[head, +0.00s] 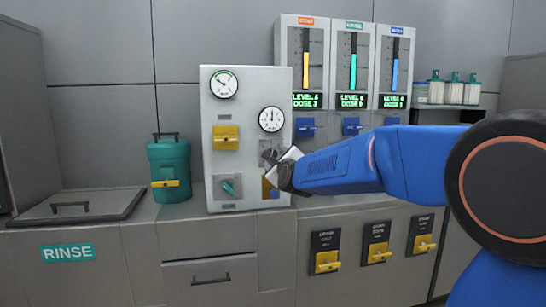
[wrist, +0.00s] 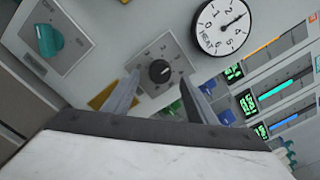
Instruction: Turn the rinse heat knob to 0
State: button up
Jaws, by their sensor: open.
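The rinse heat knob (wrist: 160,71) is a small round black knob on a grey square plate with markings around it, in the upper middle of the wrist view. It sits below a round dial marked HEAT (wrist: 222,27), which also shows in the head view (head: 271,119). My gripper (wrist: 160,79) is open, with one finger on each side of the knob. I cannot tell whether either finger touches it. In the head view my gripper (head: 279,170) is at the lower right of the white panel (head: 247,90) and hides most of the knob.
A teal knob (head: 230,187) is left of my gripper on the panel, below a yellow valve handle (head: 226,138). A second gauge (head: 223,84) is at upper left. Dispensers with blue handles (head: 351,126) stand to the right. A teal canister (head: 168,165) stands left.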

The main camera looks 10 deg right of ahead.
jog(key=shift+w, duration=2.3)
jog(key=shift+c, duration=0.4)
jog(key=c, duration=1)
